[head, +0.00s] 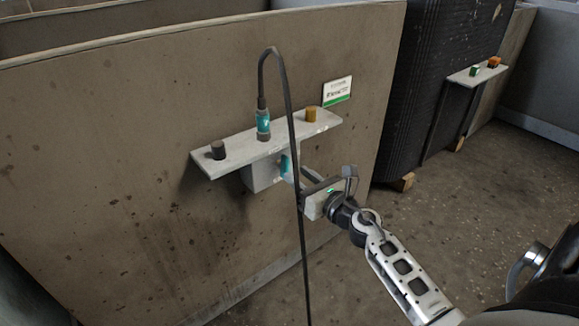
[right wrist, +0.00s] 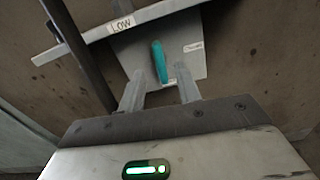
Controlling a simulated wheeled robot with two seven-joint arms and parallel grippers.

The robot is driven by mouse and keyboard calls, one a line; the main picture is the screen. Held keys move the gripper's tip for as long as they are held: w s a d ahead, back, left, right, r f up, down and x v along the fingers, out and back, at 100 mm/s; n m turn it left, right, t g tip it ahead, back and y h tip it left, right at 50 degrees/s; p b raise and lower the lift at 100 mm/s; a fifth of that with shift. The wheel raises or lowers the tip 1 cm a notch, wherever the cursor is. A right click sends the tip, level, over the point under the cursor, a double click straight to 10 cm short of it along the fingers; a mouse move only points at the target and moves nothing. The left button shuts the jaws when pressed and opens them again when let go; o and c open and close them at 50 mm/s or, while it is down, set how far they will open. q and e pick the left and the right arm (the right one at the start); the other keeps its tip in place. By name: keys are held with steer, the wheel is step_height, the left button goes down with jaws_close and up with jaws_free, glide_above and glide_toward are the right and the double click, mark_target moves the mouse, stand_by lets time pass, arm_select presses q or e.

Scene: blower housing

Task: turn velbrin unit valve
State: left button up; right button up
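A teal valve handle (right wrist: 160,62) stands nearly upright, leaning slightly, on the front of a grey box (right wrist: 122,50). In the head view the box (head: 262,176) sits under a shelf on the wall, and the teal handle (head: 285,165) is partly hidden by the cable and my gripper. My right gripper (right wrist: 160,82) is open and faces the box. Its two fingers lie left and right of the handle's lower end, with gaps on both sides; whether the tips reach past the handle's front is unclear. My left gripper is not in view.
The shelf (head: 232,158) carries a dark knob (head: 218,150), a teal connector (head: 263,124) and an amber knob (head: 311,114). A black cable (head: 293,130) loops from the connector and hangs before the box. A "LOW" label (right wrist: 122,25) marks the shelf edge. A second shelf (head: 478,74) stands farther right.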

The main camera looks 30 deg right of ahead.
mark_target(288, 167)
steer(key=shift+w+a, duration=0.2)
steer(key=shift+w, duration=2)
steer(key=shift+c, duration=0.3)
jaws_close()
